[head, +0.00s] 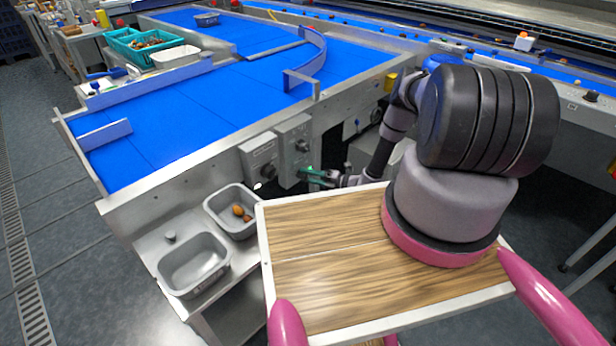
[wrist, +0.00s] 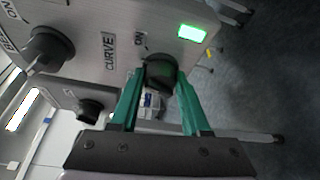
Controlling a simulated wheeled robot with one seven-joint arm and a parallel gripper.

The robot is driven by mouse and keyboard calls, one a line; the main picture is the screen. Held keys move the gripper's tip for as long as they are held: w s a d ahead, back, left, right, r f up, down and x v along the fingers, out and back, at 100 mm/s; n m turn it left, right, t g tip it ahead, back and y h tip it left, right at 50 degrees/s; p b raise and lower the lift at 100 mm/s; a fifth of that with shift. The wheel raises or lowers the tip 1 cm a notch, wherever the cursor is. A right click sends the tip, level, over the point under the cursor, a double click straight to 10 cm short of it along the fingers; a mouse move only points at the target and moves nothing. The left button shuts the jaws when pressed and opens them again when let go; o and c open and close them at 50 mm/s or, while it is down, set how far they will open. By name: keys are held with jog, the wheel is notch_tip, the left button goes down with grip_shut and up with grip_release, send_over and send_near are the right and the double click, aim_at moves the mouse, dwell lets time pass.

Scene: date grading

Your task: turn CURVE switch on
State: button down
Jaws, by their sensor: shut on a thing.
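The CURVE switch (wrist: 160,72) is a dark round knob on a grey control box, with the labels CURVE and ON printed beside it. A rectangular green light (wrist: 192,33) glows on the same panel near it. My gripper (wrist: 161,84) has green fingers, which are closed on both sides of the CURVE knob. In the head view my gripper (head: 312,174) reaches the lower part of the grey control box (head: 293,146) on the conveyor's side. The knob is hidden there behind the fingers.
Another dark knob (wrist: 48,48) sits on the same panel, and a lower box carries a black knob (wrist: 89,108). A second control box (head: 259,158) stands left of mine. Grey bins (head: 193,264) sit on a shelf below the blue conveyor (head: 190,105).

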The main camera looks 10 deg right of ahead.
jog(key=shift+d+f+m+t+y, duration=0.1)
jog(key=shift+m+t+y, duration=0.2)
jog(key=shift+m, duration=0.7)
jog(key=shift+f+m+t+y, duration=0.15)
jog(key=shift+m+y, duration=0.25)
jog(key=shift+m, duration=0.6)
jog(key=shift+r, duration=0.1)
jog(key=shift+c, duration=1.8)
grip_release()
jog(key=v, duration=1)
jog(key=shift+s+d, duration=0.25)
